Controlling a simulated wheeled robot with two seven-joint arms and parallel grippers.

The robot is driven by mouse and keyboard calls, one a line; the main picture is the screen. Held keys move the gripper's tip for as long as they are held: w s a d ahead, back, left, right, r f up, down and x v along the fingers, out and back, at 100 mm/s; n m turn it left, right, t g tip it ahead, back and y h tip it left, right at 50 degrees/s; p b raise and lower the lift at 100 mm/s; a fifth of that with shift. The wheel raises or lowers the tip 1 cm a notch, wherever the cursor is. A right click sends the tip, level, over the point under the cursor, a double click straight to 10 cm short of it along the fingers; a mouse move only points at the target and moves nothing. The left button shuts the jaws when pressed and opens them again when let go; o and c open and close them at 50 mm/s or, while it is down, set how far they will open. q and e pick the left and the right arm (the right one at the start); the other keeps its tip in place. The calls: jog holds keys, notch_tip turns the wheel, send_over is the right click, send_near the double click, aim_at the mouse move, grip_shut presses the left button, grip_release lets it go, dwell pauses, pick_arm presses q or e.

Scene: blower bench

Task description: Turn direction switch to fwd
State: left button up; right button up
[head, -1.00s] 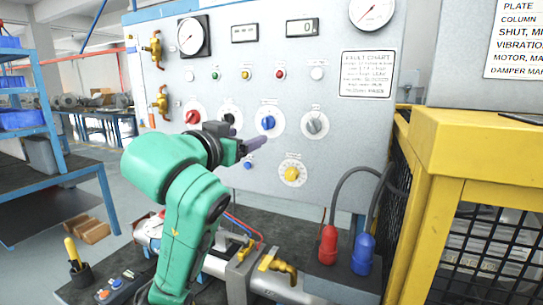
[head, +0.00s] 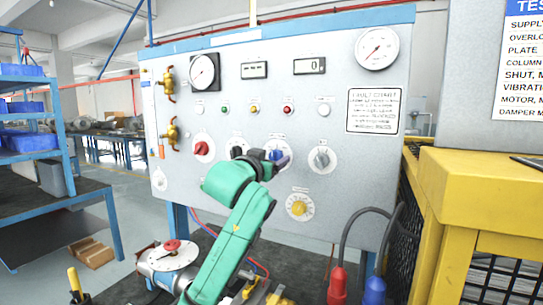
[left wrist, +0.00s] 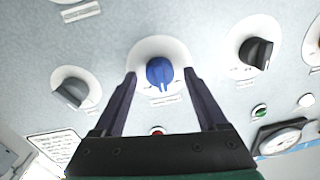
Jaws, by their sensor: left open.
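The grey control panel (head: 350,170) carries a row of rotary switches: a red one (head: 202,148), a black one (head: 236,152), a blue one (head: 277,154) and a grey one (head: 321,158). Their labels are too small to read, so I cannot tell which is the direction switch. My left gripper (head: 283,161) is at the blue switch, partly covering it in the head view. In the left wrist view the blue switch (left wrist: 160,74) lies between the two open fingers, with a gap on each side. My right gripper is not in view.
A yellow dial (head: 299,208) sits lower on the panel, below my left gripper. Indicator buttons and gauges are above. A yellow guard frame (head: 470,190) stands at the right. Red (head: 337,287) and blue (head: 374,290) plugs stand at the lower right.

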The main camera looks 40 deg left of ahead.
pick_arm(q)
grip_shut()
jog(key=shift+n, duration=0.4)
jog(key=n+p, duration=0.2)
jog(key=n, duration=0.2)
jog(key=shift+r, duration=0.1)
jog(key=shift+n+h+p, duration=0.4)
jog(key=shift+n+p, duration=0.35)
jog(key=shift+n, duration=1.25)
grip_release()
